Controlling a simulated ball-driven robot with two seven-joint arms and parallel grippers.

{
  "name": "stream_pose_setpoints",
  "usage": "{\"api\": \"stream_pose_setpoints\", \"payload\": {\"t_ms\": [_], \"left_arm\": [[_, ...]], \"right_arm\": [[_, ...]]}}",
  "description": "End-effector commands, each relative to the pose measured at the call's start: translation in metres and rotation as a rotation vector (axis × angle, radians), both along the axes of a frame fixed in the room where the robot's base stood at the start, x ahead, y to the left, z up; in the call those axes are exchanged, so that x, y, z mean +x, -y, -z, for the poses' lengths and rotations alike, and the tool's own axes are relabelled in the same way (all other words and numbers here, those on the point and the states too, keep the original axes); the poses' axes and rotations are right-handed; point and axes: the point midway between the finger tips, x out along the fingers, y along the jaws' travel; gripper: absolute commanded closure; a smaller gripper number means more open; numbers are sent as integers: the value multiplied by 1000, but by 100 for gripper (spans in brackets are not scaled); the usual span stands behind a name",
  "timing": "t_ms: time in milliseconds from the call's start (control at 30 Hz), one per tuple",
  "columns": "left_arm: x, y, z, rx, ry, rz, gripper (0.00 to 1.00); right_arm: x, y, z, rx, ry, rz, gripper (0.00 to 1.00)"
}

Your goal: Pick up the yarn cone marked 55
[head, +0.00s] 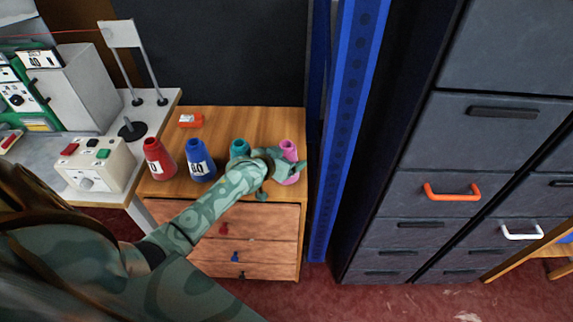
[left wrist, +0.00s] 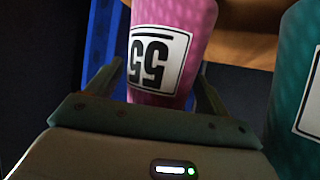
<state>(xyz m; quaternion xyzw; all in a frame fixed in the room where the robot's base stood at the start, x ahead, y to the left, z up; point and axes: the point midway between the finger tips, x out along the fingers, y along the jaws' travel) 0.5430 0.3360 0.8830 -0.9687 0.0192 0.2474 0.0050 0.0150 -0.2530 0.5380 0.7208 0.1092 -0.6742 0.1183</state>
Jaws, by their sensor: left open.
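The pink yarn cone marked 55 (left wrist: 172,40) stands between the two fingers of my left gripper (left wrist: 157,85) in the left wrist view, its label upside down there. The fingers are open, one on each side of the cone; I cannot tell whether they touch it. In the head view the pink cone (head: 288,149) is at the right end of the wooden cabinet top, partly hidden by my left gripper (head: 280,168). My right gripper is not in view.
A teal cone (head: 239,148) stands close left of the pink one, with a blue cone (head: 200,160) and a red cone (head: 158,158) farther left. An orange box (head: 190,120) lies behind. A blue upright post (head: 345,120) rises right of the cabinet (head: 240,222).

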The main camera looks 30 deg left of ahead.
Motion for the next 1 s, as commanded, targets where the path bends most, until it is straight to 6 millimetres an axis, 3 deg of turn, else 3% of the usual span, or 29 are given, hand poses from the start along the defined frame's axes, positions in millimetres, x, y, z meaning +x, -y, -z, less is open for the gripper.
{"api": "stream_pose_setpoints", "payload": {"t_ms": [67, 200, 267, 667, 833, 1000], "left_arm": [[0, 0, 0, 0, 0, 0, 25], [0, 0, 0, 0, 0, 0, 64], [0, 0, 0, 0, 0, 0, 76], [0, 0, -12, -1, 4, 0, 77], [-3, -1, -42, 0, 5, -1, 77], [-40, -4, -87, 1, 5, 0, 77]], "right_arm": [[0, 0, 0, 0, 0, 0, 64], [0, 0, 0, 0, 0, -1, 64], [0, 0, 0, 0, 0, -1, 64], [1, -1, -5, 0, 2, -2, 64], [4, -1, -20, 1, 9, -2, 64], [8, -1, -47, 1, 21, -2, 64]]}}
